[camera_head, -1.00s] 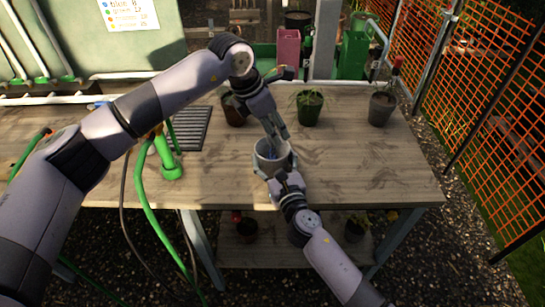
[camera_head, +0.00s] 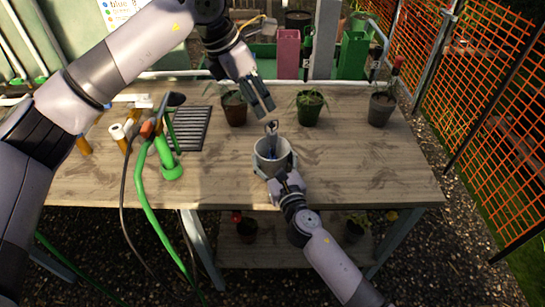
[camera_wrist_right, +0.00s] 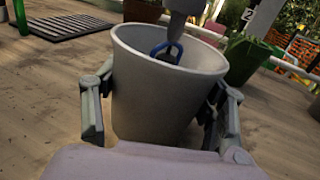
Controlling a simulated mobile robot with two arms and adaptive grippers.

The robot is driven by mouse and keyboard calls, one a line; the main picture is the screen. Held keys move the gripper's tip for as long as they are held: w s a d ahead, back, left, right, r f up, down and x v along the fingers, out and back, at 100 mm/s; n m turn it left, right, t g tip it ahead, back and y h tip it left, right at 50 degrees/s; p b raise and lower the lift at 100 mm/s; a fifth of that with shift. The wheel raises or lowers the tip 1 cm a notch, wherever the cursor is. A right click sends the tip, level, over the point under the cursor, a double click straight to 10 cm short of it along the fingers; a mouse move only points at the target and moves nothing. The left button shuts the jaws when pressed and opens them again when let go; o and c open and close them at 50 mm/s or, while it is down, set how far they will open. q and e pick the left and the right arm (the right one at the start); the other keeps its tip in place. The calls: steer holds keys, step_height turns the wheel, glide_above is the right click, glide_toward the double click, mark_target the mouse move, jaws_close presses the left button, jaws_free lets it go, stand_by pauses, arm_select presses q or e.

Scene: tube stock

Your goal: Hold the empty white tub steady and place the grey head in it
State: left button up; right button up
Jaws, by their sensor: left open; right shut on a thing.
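The white tub (camera_head: 284,168) stands upright on the wooden table near its front edge. My right gripper (camera_head: 274,172) is shut on it, with one finger on each side. The right wrist view also shows the tub (camera_wrist_right: 165,105) between the fingers. The grey head (camera_head: 271,129) stands in the tub and sticks up above its rim. In the right wrist view the grey head (camera_wrist_right: 178,26) has a blue part (camera_wrist_right: 166,51) inside the tub; its lower end is hidden. My left gripper (camera_head: 261,104) is open and empty, above and behind the tub, apart from the grey head.
A black slatted mat (camera_head: 190,128) and a green hose fitting (camera_head: 168,168) lie to the left.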

arm_select(q)
steer(key=shift+s+a+r, duration=0.1)
steer(key=shift+a+r, duration=0.05)
steer(key=shift+r, duration=0.3)
arm_select(e)
steer(key=o, duration=1.2)
steer(key=v, duration=1.2)
arm_select(q)
steer(key=shift+f, duration=0.1)
arm_select(e)
steer(key=shift+d, duration=0.1)
